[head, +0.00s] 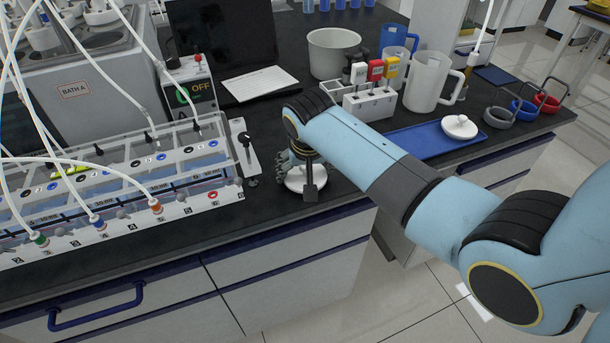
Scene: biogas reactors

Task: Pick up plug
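My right gripper (308,180) points down at the bench's front edge, its arm coming in from the right. A round white disc (294,184), which may be a plug, is directly under and partly behind the fingers. One dark finger hangs in front of it. The other finger is mostly hidden by the wrist, so I cannot tell whether they are apart or touch the disc. A similar white round piece with a small knob (459,125) lies on the blue tray (418,144). My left gripper is not in view.
A tank of numbered reactors with tubes (110,185) fills the left. A rack with coloured tags (370,104), a grey pot (333,52), a clear jug (427,80) and coloured rings (524,107) stand behind and right. Some dark bench is free left of my gripper.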

